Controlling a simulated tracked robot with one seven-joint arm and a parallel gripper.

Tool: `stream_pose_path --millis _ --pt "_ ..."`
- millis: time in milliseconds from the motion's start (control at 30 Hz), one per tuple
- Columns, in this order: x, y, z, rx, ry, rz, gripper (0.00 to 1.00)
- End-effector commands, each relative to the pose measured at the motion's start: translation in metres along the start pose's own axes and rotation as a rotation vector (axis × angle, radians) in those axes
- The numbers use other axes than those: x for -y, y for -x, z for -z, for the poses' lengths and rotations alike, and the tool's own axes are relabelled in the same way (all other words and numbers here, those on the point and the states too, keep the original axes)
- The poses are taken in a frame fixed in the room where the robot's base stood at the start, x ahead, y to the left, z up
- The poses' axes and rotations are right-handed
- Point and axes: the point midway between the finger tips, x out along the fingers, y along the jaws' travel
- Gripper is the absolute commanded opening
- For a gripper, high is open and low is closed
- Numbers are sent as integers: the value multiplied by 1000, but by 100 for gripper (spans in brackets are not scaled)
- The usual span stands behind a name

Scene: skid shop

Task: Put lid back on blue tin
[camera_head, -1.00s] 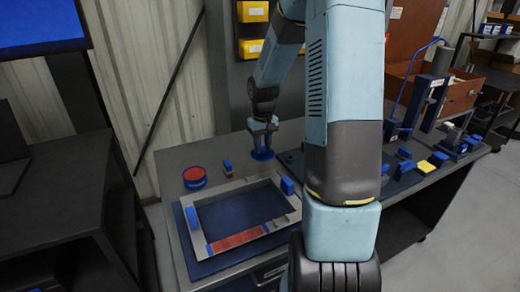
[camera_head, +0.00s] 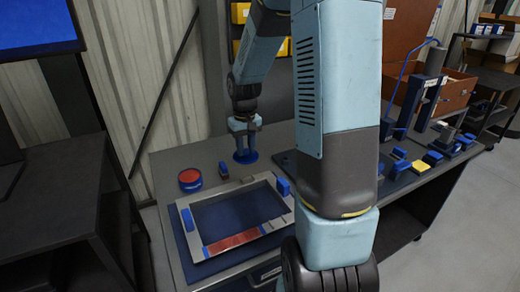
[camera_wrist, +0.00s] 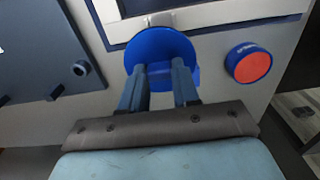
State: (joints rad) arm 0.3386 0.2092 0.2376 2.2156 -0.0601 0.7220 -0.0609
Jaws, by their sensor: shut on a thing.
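The blue tin (camera_head: 190,180) stands at the back left of the bench, its round top showing red inside a blue rim. It also shows at the right in the wrist view (camera_wrist: 248,63). My gripper (camera_head: 244,147) is shut on a round blue lid (camera_head: 246,158), seen large between and beyond the fingers in the wrist view (camera_wrist: 160,45). The lid is to the right of the tin and apart from it. In the head view it appears low over the bench; its exact height I cannot tell.
A dark board (camera_head: 400,183) with several blue parts lies to the right.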

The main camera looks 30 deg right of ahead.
Motion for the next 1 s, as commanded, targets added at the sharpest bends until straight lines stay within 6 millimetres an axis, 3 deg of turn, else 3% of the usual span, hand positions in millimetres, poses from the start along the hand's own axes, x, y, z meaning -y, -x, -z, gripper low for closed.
stream_pose_path --millis 300,700,1000 --pt "66 -5 45 3 5 3 2" --pt "153 -13 83 3 4 -4 2" --pt "182 -17 91 3 0 -9 2"
